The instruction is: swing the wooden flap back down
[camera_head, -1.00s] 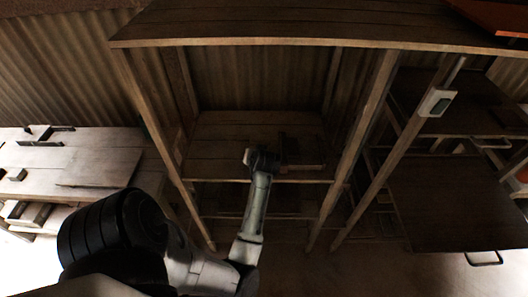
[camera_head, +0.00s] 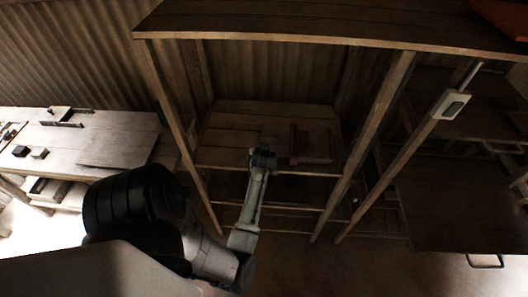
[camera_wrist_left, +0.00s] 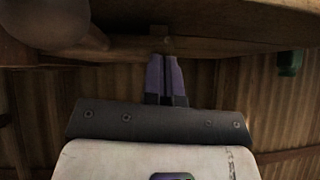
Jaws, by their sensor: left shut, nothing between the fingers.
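A wooden piece with a small upright reddish-brown board (camera_head: 313,145) stands on the right part of the shelf top in the middle wooden frame. I cannot tell for sure whether this is the flap. My left gripper (camera_head: 262,155) is at the shelf's front edge, left of that piece and apart from it in the picture; its fingers are hidden there. In the left wrist view its purple fingers (camera_wrist_left: 164,62) are shut and empty, with tips just below a wooden edge (camera_wrist_left: 220,45). I cannot tell whether they touch it. My right gripper is not in view.
Wooden posts (camera_head: 370,140) flank the shelf bay, under a broad top board (camera_head: 330,25). A pale bench (camera_head: 70,135) with small blocks is at left. A large dark panel (camera_head: 460,205) is at right. A green object (camera_wrist_left: 290,62) shows in the wrist view.

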